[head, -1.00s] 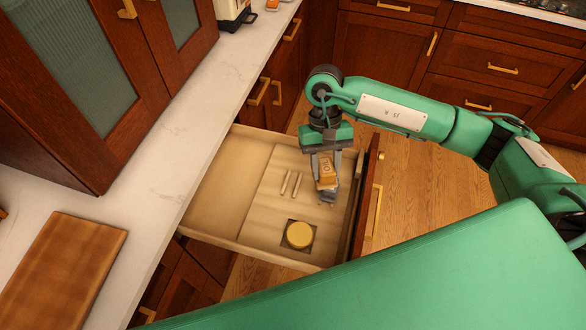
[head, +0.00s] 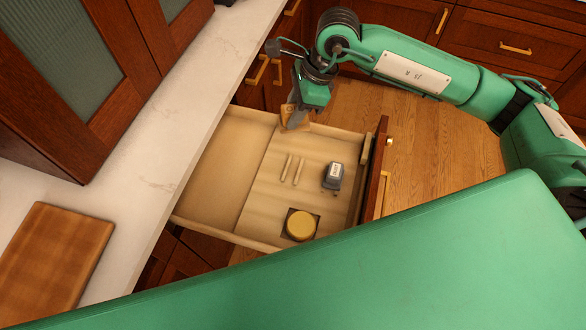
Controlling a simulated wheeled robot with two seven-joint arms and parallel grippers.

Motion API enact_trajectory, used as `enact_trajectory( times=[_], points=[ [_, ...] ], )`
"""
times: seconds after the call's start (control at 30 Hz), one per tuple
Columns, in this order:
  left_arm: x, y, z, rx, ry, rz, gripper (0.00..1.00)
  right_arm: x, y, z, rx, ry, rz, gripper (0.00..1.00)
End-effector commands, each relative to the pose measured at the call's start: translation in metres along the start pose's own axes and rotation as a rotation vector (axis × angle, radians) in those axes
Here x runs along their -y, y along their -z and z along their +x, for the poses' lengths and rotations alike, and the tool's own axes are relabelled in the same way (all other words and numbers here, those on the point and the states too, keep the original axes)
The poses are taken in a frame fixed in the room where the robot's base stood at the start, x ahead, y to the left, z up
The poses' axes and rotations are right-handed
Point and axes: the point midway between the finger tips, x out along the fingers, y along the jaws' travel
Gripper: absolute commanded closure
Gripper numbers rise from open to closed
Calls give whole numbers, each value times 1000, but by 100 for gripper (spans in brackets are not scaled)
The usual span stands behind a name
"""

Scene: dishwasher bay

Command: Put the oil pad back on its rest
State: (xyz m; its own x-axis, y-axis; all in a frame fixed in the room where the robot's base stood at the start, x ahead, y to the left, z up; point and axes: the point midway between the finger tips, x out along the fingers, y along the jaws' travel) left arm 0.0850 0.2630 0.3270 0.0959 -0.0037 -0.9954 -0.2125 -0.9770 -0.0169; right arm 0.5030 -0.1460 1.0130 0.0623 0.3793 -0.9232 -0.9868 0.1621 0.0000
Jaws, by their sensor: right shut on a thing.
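My right gripper (head: 296,115) is above the far edge of the open drawer (head: 215,243), shut on a small orange-brown block (head: 287,113). Its fingers partly hide the block. Inside the drawer, a small dark grey block with a pale label on top (head: 333,176) stands on the right. Two short pale parallel strips (head: 293,169) lie left of it. A round yellow piece (head: 301,225) sits on a dark square near the drawer's near side. I cannot tell for certain which piece is the oil pad or its rest. My left gripper is not in view.
A pale countertop (head: 165,150) runs along the left, with a wooden board (head: 52,262) on it and a glass-fronted cabinet (head: 60,85) above. The drawer's dark front with a brass handle (head: 385,192) is at right. The drawer's left part is bare.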

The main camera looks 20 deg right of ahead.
Motion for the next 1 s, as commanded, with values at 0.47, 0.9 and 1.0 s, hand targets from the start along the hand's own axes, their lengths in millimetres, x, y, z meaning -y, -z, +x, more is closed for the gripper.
enact_trajectory(
  times=[0.47,0.9,1.0],
  points=[
    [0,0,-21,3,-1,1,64,-1,33,81,-3,9,41,84],
    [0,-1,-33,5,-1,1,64,1,59,146,-1,13,38,84],
    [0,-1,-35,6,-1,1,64,0,63,154,-1,12,38,84]
  ],
)
